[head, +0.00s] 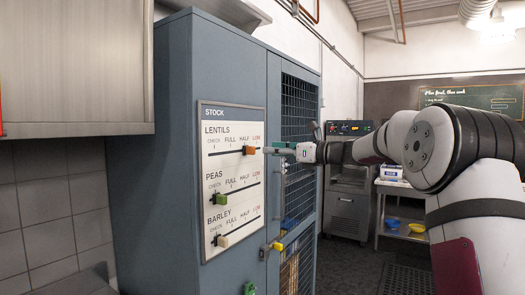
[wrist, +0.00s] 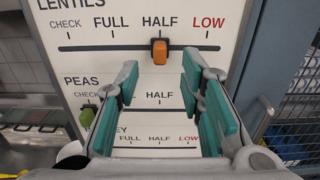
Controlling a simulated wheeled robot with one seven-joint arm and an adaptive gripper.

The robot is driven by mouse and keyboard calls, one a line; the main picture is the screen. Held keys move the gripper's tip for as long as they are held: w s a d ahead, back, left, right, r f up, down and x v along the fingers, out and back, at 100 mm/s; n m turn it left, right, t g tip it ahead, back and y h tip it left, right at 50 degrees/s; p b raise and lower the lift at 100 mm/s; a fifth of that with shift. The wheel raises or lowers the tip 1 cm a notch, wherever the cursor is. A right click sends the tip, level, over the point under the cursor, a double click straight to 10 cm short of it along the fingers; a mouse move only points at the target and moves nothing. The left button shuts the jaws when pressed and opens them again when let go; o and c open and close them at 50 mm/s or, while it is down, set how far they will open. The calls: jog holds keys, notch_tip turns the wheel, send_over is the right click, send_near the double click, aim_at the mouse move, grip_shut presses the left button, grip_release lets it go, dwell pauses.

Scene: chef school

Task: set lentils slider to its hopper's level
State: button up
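The lentils slider has an orange knob (head: 249,150) on the top track of the white STOCK board (head: 232,115). In the wrist view the orange knob (wrist: 159,50) sits under the HALF mark, left of the red LOW. My gripper (head: 268,150) is level with the knob and just right of it in the head view. In the wrist view my gripper (wrist: 160,78) is open, its teal fingers apart with nothing between them, and the knob shows beyond their tips. I cannot tell the lentils hopper's level behind the mesh door (head: 300,115).
Below are the green peas knob (head: 221,199), near CHECK, and the cream barley knob (head: 222,241), also at the left. A yellow-tipped latch (head: 276,246) juts from the grey-blue cabinet (head: 178,120). A wall cabinet (head: 80,65) hangs at left. A cart with bowls (head: 392,224) stands at right.

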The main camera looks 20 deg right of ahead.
jog(key=v, duration=0.5)
jog(key=shift+s, duration=0.1)
dwell(0.3)
jog(key=s+a+f+n+g+h, duration=0.2)
jog(key=s+a+f+n+g, duration=0.2)
jog(key=s+a+n, duration=0.5)
jog(key=s+a+f+n+g+h, duration=0.2)
jog(key=s+a+f+n+g, duration=0.25)
jog(key=s+a, duration=0.5)
jog(key=s+f+n+h, duration=0.2)
jog(key=s+f+n, duration=0.2)
jog(key=s, duration=0.3)
jog(key=s+d+f+n+h, duration=0.1)
jog(key=s+f+n+h, duration=0.1)
jog(key=s+f+n, duration=0.2)
jog(key=s+f+n+h, duration=0.2)
jog(key=s+f+n, duration=0.2)
jog(key=s+n, duration=0.3)
jog(key=s, duration=0.5)
jog(key=shift+d+h, duration=0.3)
